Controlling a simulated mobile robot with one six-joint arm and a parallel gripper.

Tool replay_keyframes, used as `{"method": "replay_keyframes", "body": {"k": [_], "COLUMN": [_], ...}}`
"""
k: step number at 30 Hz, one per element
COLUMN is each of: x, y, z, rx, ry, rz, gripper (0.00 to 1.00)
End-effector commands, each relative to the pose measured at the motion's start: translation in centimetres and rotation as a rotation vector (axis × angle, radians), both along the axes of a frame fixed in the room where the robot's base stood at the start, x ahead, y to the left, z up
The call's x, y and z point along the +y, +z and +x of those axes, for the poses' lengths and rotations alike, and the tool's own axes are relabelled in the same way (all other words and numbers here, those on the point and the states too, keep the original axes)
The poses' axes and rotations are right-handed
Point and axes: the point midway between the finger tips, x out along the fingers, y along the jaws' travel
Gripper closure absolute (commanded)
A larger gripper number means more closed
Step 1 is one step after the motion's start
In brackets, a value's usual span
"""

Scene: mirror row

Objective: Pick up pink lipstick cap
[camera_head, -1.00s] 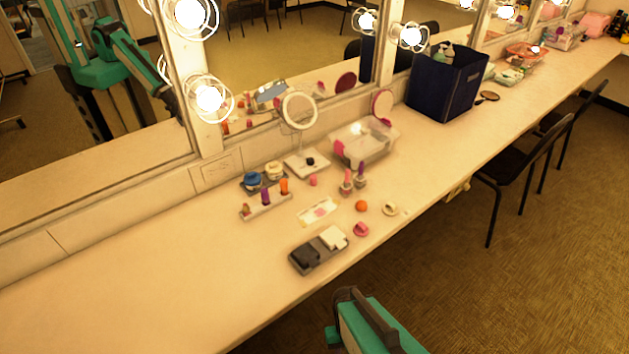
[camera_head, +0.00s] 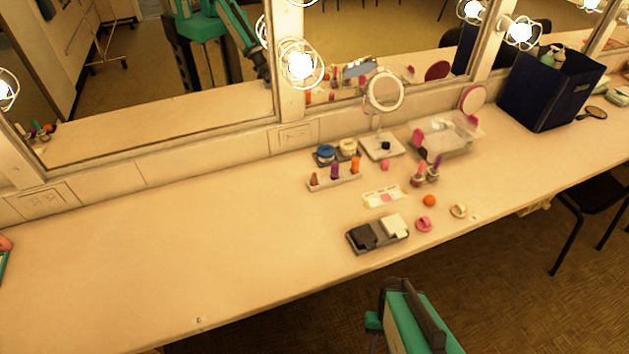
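A small pink piece (camera_head: 386,165), which looks like the pink lipstick cap, stands on the counter just in front of the mirror stand. It is too small to make out closely. A second pink item (camera_head: 424,224), more ring-like, lies nearer the front edge. A lipstick rack (camera_head: 336,181) with several coloured sticks stands left of the cap.
The round mirror (camera_head: 384,92), a clear box (camera_head: 446,138) and two upright bottles (camera_head: 426,175) surround the cap. A dark and white case (camera_head: 377,236) and an orange ball (camera_head: 429,200) lie in front. A navy bin (camera_head: 545,90) stands right. The counter's left half (camera_head: 180,245) is mostly clear.

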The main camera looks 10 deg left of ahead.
Motion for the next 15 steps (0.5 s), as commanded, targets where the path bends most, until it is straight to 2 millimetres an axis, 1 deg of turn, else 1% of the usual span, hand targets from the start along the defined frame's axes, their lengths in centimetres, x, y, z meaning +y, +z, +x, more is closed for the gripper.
{"method": "replay_keyframes", "body": {"k": [4, 7, 15], "x": [0.0, 0.0, 0.0], "y": [-0.1, -0.6, -3.4], "z": [0.0, 0.0, -0.3], "rx": [0.0, 0.002, 0.013], "ry": [0.0, 0.001, 0.004], "rz": [0.0, 0.0, 0.002], "gripper": [0.67, 0.67, 0.67]}}
